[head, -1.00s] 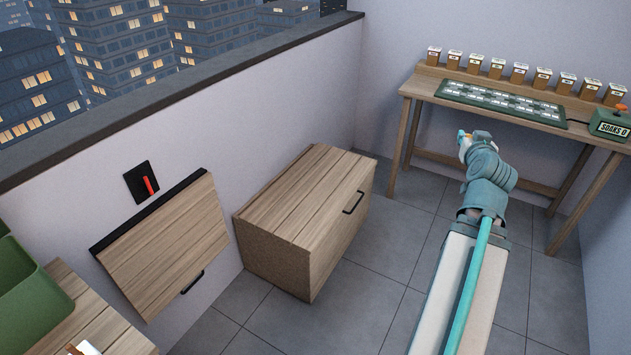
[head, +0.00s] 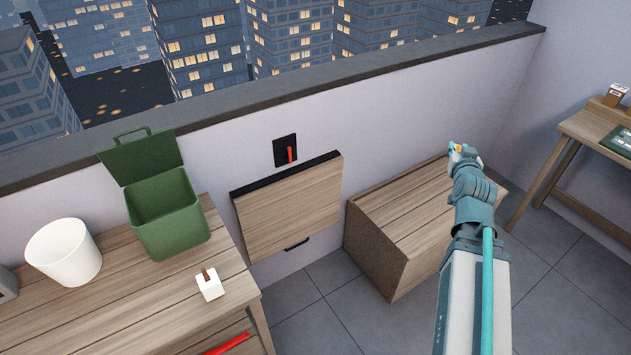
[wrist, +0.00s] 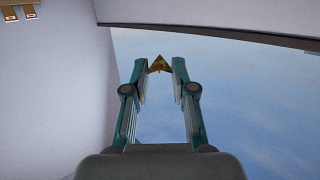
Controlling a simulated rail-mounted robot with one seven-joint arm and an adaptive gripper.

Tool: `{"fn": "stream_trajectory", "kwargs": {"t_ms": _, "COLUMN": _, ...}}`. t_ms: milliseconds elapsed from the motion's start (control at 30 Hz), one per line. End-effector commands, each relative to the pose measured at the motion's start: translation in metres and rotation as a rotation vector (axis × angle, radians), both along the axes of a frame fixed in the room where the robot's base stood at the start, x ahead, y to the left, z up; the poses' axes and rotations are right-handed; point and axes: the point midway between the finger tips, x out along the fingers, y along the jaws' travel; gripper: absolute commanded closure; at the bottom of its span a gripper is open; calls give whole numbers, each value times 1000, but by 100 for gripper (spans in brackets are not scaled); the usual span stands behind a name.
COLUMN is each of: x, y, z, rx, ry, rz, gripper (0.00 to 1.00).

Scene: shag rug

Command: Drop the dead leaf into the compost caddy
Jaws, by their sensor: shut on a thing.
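The dead leaf (wrist: 158,65) is a small brown-yellow piece between my gripper's fingertips in the wrist view. My gripper (head: 456,150) is shut on it and held up in the air, in front of the wall and above the wooden chest in the head view. The fingers also show in the wrist view (wrist: 160,72). The compost caddy (head: 170,215) is a green bin with its lid (head: 140,157) raised, standing on the wooden table at the left. My gripper is well to the right of the caddy.
A white pot (head: 63,252) and a small white block-like item (head: 210,284) are on the wooden table (head: 150,310). A folded wooden panel (head: 290,205) hangs on the wall between table and chest (head: 415,225). A parapet (head: 330,75) runs behind.

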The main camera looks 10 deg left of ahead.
Motion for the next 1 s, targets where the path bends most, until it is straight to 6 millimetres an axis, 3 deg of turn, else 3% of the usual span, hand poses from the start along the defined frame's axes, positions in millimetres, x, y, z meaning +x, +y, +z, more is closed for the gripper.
{"fn": "stream_trajectory", "kwargs": {"t_ms": 33, "x": 7, "y": 23, "z": 3, "rx": -1, "ry": 3, "rz": 28, "gripper": 85}}
{"fn": "stream_trajectory", "kwargs": {"t_ms": 467, "x": 28, "y": 198, "z": -1, "rx": -5, "ry": 6, "rz": 209, "gripper": 85}}
{"fn": "stream_trajectory", "kwargs": {"t_ms": 767, "x": 15, "y": 324, "z": -2, "rx": -7, "ry": 7, "rz": 341, "gripper": 85}}
{"fn": "stream_trajectory", "kwargs": {"t_ms": 1000, "x": -11, "y": 422, "z": -2, "rx": -7, "ry": 6, "rz": 448, "gripper": 85}}
